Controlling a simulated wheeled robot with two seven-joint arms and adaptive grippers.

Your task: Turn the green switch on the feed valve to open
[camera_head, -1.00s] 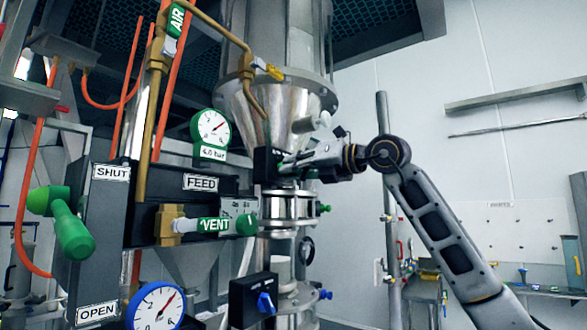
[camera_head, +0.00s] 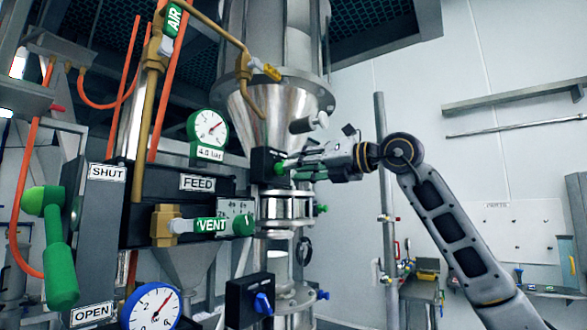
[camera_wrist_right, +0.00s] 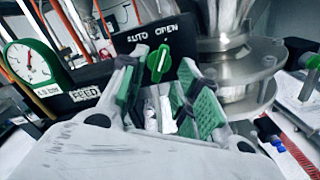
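The green switch (camera_head: 280,169) sits on the dark box of the feed valve, right of the FEED label (camera_head: 198,183). In the right wrist view the green switch (camera_wrist_right: 159,63) stands nearly upright, its top leaning slightly right, below the words AUTO and OPEN. My right gripper (camera_head: 290,168) is right in front of the switch. In the wrist view my right gripper (camera_wrist_right: 158,85) has its green-padded fingers apart, with the switch just beyond and between the tips. I cannot tell whether they touch it. My left gripper is not in view.
A large green lever (camera_head: 58,250) at the left hangs down toward the OPEN sign (camera_head: 92,313), below the SHUT sign (camera_head: 107,173). A VENT handle (camera_head: 213,225), a green-rimmed gauge (camera_head: 208,129) and a blue-rimmed gauge (camera_head: 154,307) are close by. A steel hopper (camera_head: 278,105) rises behind.

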